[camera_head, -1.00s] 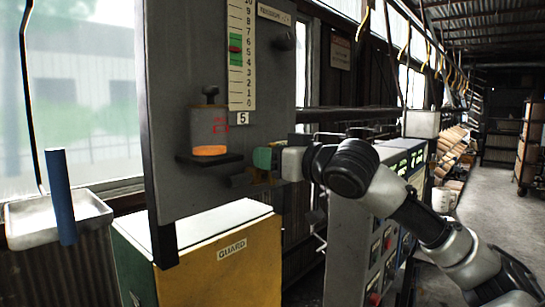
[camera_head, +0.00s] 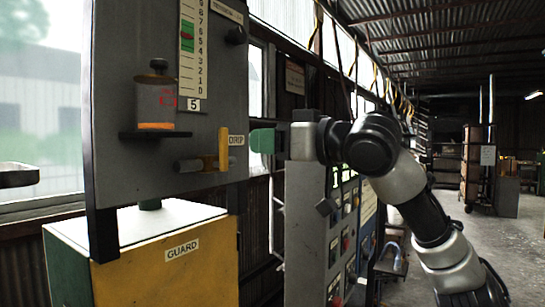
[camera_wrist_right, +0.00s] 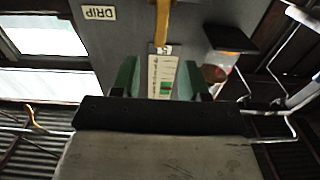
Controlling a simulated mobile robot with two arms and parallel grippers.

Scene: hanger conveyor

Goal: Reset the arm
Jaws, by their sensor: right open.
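My right arm comes in from the right in the head view. Its gripper (camera_head: 262,140), with green fingers, is just right of the grey panel (camera_head: 205,100). In the right wrist view the two green fingers (camera_wrist_right: 160,80) stand apart with nothing held between them. A yellow lever (camera_head: 223,148) on a horizontal valve pipe stands upright beside the DRIP label (camera_head: 236,140); the gripper looks clear of it. The lever also shows in the right wrist view (camera_wrist_right: 162,25), beyond the fingertips. My left gripper is not in view.
A jar (camera_head: 155,98) with orange liquid sits on a panel shelf. A yellow GUARD box (camera_head: 180,265) stands below. A grey control cabinet (camera_head: 310,235) is below my right arm. A metal tray (camera_head: 18,175) is at the left edge. Open floor lies at the right.

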